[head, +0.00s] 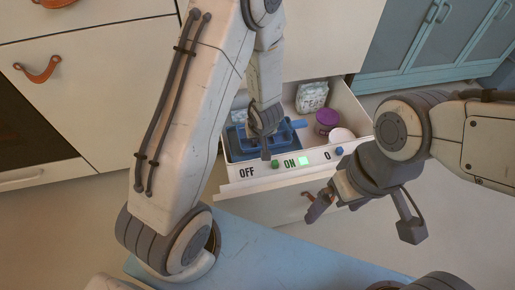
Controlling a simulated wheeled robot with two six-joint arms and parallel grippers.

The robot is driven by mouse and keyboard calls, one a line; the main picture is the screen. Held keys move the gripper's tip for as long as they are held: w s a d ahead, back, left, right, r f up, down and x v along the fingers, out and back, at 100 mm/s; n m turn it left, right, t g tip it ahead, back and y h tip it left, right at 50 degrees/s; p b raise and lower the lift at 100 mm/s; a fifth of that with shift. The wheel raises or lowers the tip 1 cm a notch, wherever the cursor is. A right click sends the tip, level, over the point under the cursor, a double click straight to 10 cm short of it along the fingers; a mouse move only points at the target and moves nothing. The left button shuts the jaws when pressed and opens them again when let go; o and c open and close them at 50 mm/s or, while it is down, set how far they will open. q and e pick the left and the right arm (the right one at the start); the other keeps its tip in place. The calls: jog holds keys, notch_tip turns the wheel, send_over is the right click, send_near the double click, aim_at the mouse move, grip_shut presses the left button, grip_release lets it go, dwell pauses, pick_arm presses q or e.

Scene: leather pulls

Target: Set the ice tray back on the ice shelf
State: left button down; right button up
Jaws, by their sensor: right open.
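A blue ice tray (284,135) with compartments sits in the left part of the open drawer (235,187). A darker blue surface (237,143) shows beside and below it; I cannot tell whether this is the ice shelf. My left gripper (265,148) points down into the drawer at the tray and covers part of it. Its fingers overlap the tray in the picture, and whether they are closed on it is not clear. My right gripper (364,218) is open and empty, outside the drawer to the front right.
A printed bag (311,97), a purple tub (326,118) and a white round item (341,135) fill the drawer's right side. Blue-grey cabinets (425,40) stand behind.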

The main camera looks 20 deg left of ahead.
aim_at(257, 145)
pick_arm(q)
jog(key=shift+f+b, duration=0.8)
jog(key=shift+f, duration=0.6)
jog(key=shift+f, duration=0.2)
jog(key=c, duration=1.1)
grip_release()
jog(key=shift+r, duration=0.1)
jog(key=shift+r, duration=0.1)
